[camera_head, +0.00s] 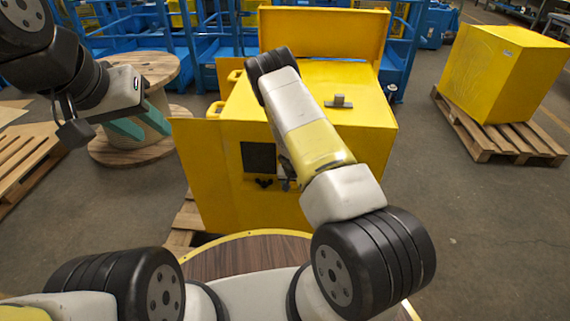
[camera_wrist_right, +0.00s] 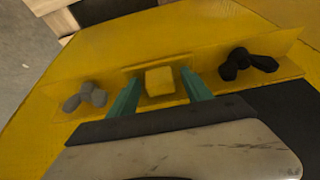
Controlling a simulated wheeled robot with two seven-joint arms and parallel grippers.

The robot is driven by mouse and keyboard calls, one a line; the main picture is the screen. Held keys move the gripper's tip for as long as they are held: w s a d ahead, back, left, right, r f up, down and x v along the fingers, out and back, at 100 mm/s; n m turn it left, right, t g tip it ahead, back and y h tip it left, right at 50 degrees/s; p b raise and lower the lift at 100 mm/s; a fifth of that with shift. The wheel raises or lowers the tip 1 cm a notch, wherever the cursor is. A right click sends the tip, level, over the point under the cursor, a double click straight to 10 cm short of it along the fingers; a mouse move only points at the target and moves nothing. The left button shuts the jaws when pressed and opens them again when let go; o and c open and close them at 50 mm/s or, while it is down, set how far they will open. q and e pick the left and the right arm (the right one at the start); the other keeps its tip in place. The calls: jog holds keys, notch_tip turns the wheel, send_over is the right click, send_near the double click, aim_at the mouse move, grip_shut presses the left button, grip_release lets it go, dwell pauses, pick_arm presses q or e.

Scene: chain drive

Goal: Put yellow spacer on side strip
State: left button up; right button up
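The yellow spacer (camera_wrist_right: 160,82) is a small block at the middle of the yellow side strip (camera_wrist_right: 216,77) in the right wrist view. It stands at the strip's face; I cannot tell whether it is fully seated. My right gripper (camera_wrist_right: 160,76) is open, its teal fingers on either side of the spacer with a small gap at each side. A grey wing nut (camera_wrist_right: 86,97) and a black wing nut (camera_wrist_right: 247,64) flank it on the strip. In the head view my right arm hides this gripper and the spacer. My left gripper (camera_head: 143,126) is open and empty at the left.
A wooden cable reel (camera_head: 150,70) is behind my left gripper. A yellow crate (camera_head: 500,75) sits on a pallet (camera_head: 490,140) at right. Floor between is clear.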

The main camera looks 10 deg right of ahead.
jog(key=shift+r, duration=0.15)
jog(key=s+a+r+y, duration=0.1)
jog(key=s+r, duration=0.3)
jog(key=r, duration=0.9)
jog(key=s+a+r+t, duration=0.1)
jog(key=s+r, duration=0.3)
jog(key=r, duration=0.9)
jog(key=s+a+r+y, duration=0.1)
jog(key=s+r, duration=0.3)
jog(key=r, duration=0.9)
jog(key=s+a+r+n, duration=0.1)
jog(key=s+r+n, duration=0.1)
jog(key=s+r, duration=0.5)
jog(key=s+r+n+t+y, duration=0.1)
jog(key=s+r, duration=0.7)
jog(key=s, duration=0.6)
jog(key=shift+s+a+n, duration=0.15)
jog(key=shift+a+n, duration=0.25)
